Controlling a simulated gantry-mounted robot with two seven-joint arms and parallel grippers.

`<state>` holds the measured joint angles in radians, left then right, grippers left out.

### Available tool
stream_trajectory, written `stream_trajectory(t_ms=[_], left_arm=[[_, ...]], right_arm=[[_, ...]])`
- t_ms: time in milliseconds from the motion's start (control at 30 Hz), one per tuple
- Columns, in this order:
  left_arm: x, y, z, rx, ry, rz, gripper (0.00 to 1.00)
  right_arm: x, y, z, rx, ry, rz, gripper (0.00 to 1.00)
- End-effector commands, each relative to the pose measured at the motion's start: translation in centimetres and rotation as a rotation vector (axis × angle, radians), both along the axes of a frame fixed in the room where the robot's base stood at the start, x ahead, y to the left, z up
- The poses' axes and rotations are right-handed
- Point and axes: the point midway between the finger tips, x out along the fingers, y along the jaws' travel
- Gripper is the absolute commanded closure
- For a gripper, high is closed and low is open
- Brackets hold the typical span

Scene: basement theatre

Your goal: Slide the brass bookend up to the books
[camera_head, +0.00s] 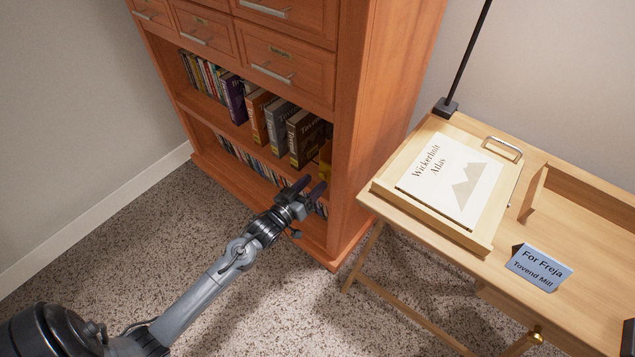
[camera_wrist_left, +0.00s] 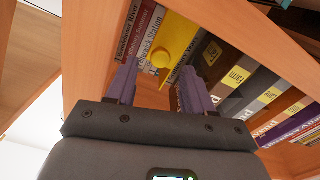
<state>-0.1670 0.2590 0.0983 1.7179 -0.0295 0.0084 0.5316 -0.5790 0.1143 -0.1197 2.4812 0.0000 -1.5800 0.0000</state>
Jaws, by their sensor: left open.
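The brass bookend (camera_head: 325,156) is a yellow piece at the right end of the bookcase's open shelf, beside the upright books (camera_head: 304,140). In the left wrist view the bookend (camera_wrist_left: 177,45) shows a round knob, and thick dark books (camera_wrist_left: 236,78) stand to its right. I cannot tell whether it touches the nearest book. My left gripper (camera_head: 309,187) is open in front of the shelf's right end. In the wrist view its two fingers (camera_wrist_left: 158,88) are apart, with the bookend beyond and between them in the picture. My right gripper is not in view.
The wooden bookcase's right side panel (camera_head: 362,120) bounds the shelf. A lower shelf holds more books (camera_head: 245,158). To the right stands a desk (camera_head: 560,215) with an atlas (camera_head: 452,180) and a blue name card (camera_head: 539,267). Carpet lies clear in front.

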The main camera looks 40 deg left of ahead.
Motion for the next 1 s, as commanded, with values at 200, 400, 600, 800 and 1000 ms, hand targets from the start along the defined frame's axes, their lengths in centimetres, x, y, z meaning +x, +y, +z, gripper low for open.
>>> stream_trajectory(t_ms=[200,400,600,800,1000], left_arm=[[2.2,0.1,-0.1,0.0,0.0,0.0,0.48],[2.8,0.1,0.0,0.0,0.0,0.0,0.48],[2.8,0.1,0.0,0.0,0.001,0.0,0.48],[2.8,0.1,0.0,0.0,0.001,0.0,0.75],[2.7,0.1,0.0,0.0,0.001,0.0,1.0]], right_arm=[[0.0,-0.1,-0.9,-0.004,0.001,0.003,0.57],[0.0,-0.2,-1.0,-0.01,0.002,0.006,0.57],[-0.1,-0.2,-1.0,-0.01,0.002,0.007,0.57],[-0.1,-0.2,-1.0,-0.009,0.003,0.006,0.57],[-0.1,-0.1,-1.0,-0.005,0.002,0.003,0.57]])
